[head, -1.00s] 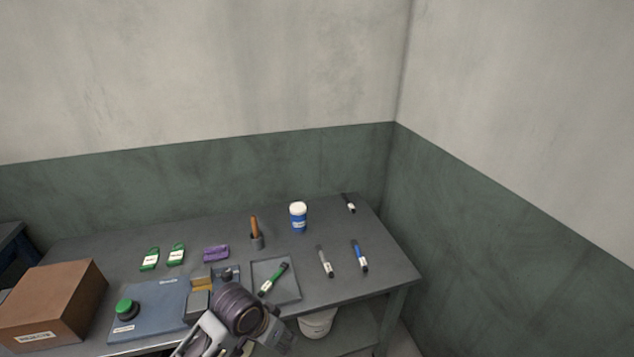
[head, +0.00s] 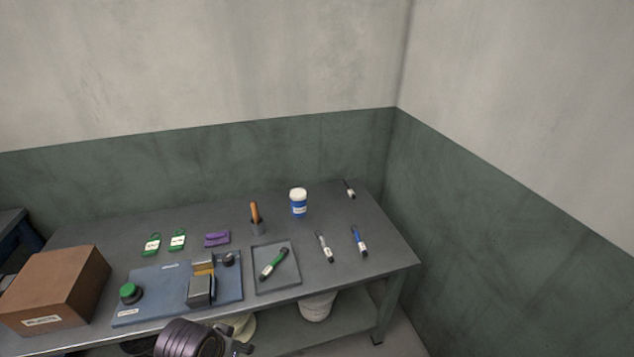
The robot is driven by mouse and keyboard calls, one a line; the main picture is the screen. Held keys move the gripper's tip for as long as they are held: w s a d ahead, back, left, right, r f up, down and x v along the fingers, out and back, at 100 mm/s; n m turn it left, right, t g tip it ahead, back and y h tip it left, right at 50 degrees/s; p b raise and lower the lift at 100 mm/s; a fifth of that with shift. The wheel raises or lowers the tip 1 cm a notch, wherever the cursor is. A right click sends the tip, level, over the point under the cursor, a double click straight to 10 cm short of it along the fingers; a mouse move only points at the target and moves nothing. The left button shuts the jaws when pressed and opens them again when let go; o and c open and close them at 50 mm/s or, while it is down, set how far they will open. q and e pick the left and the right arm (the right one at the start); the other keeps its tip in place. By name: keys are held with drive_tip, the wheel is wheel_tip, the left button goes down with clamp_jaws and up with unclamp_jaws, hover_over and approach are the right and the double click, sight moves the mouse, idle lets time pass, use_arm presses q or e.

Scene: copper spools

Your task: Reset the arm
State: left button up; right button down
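Part of my arm, a dark ribbed joint, shows at the bottom edge of the head view, in front of the table's front edge. It is low and clear of the things on the table (head: 385,262). A blue board (head: 157,290) with a green button (head: 130,292) and a grey and yellow fixture (head: 200,285) lies near the front edge. A grey tray (head: 289,285) beside it holds a green-and-black marker-like item (head: 273,263).
A brown box (head: 55,285) stands at the left. A blue cup with white lid (head: 298,203), a holder with an orange-brown handle (head: 256,219), a purple item (head: 217,239), two green tags (head: 152,244) and several marker-like items (head: 359,241) lie behind. A white bucket (head: 317,306) sits below.

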use_arm(q)
drive_tip(key=s+a+f+g, duration=0.1)
drive_tip(key=s+a+f, duration=0.15)
drive_tip(key=f, duration=1.45)
drive_tip(key=s+a+f, duration=0.1)
drive_tip(key=s+f, duration=0.2)
drive_tip(key=f, duration=1.4)
drive_tip(key=s+a+f, duration=0.1)
drive_tip(key=s+f, duration=0.8)
drive_tip(key=s, duration=0.1)
drive_tip(key=s+a+f+g+y, duration=0.1)
drive_tip(key=s+a+f, duration=0.1)
drive_tip(key=s+f, duration=0.8)
drive_tip(key=shift+s+a+g, duration=0.25)
drive_tip(key=shift+s+g, duration=0.05)
drive_tip(key=shift+s, duration=0.45)
